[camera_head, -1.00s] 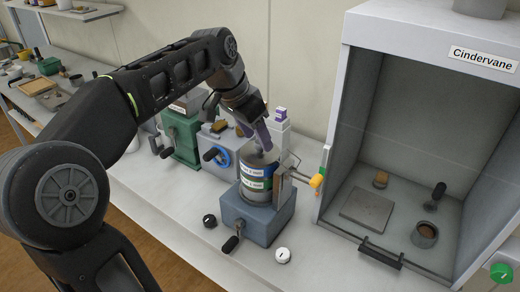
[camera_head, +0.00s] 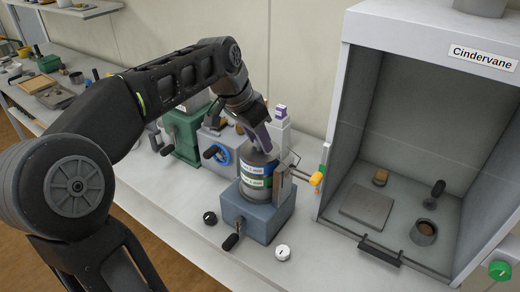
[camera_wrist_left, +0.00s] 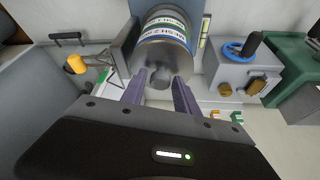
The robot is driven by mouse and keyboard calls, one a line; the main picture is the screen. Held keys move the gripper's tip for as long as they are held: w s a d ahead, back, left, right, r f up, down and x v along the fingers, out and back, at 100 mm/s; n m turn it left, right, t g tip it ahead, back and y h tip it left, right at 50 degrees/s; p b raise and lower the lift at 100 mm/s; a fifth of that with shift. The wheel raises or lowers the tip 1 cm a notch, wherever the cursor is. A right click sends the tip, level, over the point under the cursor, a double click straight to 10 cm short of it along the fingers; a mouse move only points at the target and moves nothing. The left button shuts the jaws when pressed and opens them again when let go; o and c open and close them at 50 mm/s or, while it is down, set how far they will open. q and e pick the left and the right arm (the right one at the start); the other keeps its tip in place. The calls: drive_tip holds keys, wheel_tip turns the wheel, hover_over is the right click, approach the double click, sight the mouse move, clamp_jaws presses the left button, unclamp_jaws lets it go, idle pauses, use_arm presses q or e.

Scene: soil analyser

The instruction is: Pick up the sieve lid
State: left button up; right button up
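The sieve lid (camera_head: 258,160) is a grey metal disc on top of the sieve stack (camera_head: 256,180), whose rings carry blue and green labelled bands. The stack stands on a blue-grey shaker base (camera_head: 257,215). In the left wrist view the lid (camera_wrist_left: 163,58) faces me, with a small round knob (camera_wrist_left: 158,80) at its middle. My left gripper (camera_head: 261,148) comes from above and points down at the lid. In the left wrist view its purple fingers (camera_wrist_left: 160,88) are apart, one on each side of the knob. I cannot tell whether they touch it. The right gripper is not in view.
A metal bracket with an orange knob (camera_head: 316,179) stands close on the stack's right. A blue-wheeled device (camera_head: 217,150) and a green device (camera_head: 184,136) are behind left. The "Cindervane" hood (camera_head: 400,150) is at right. Black and white knobs (camera_head: 283,253) are in front.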

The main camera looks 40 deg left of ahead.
use_arm(q)
clamp_jaws()
idle(1.0)
